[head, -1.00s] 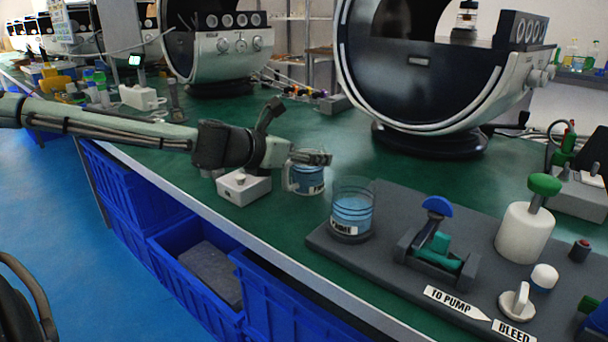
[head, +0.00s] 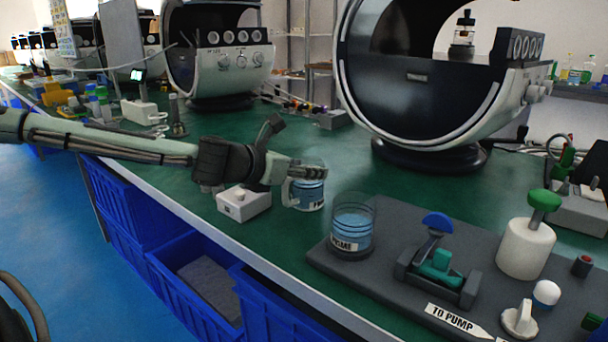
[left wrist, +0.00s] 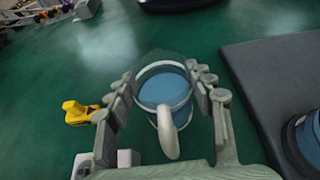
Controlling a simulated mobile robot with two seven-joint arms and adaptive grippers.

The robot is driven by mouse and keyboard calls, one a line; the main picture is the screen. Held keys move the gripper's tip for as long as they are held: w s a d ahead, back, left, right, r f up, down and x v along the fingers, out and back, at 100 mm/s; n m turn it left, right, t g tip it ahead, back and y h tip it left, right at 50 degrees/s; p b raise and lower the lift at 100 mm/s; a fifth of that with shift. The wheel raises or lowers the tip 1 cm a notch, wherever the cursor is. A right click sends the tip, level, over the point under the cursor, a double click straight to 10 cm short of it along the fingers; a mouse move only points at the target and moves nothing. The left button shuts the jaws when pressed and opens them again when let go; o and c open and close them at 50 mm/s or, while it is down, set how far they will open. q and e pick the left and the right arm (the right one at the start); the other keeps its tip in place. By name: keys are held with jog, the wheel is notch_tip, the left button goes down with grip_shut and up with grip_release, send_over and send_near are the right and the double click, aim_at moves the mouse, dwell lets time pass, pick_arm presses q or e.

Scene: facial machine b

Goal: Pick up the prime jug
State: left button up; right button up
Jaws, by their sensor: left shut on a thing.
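The prime jug (head: 309,195) is a clear jug with blue liquid, a pale handle and a partly hidden label. It is upright over the green bench, beside a white box. My left gripper (head: 311,171) reaches in from the left at its upper part. In the left wrist view, the left gripper (left wrist: 166,84) is shut on the jug (left wrist: 173,88), one finger on each side, with the handle towards the palm. I cannot tell whether the jug's base touches the bench. My right gripper is not in view.
A clear cup of blue liquid (head: 352,229) labelled PRIME stands on a dark board (head: 400,292), right of the jug. The white box (head: 243,203) is just left. Blue crates (head: 200,280) are below the bench edge. A large round machine (head: 425,80) stands behind.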

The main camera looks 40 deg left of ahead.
pick_arm(q)
jog(key=shift+r, duration=0.2)
jog(key=s+a+r+p, duration=0.1)
jog(key=s+a+r, duration=0.6)
jog(key=a+r, duration=0.2)
jog(key=shift+s+r+p, duration=0.15)
jog(key=shift+r+p, duration=0.25)
jog(key=shift+r, duration=0.4)
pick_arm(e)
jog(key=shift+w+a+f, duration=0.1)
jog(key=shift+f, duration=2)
pick_arm(q)
jog(key=shift+s, duration=0.15)
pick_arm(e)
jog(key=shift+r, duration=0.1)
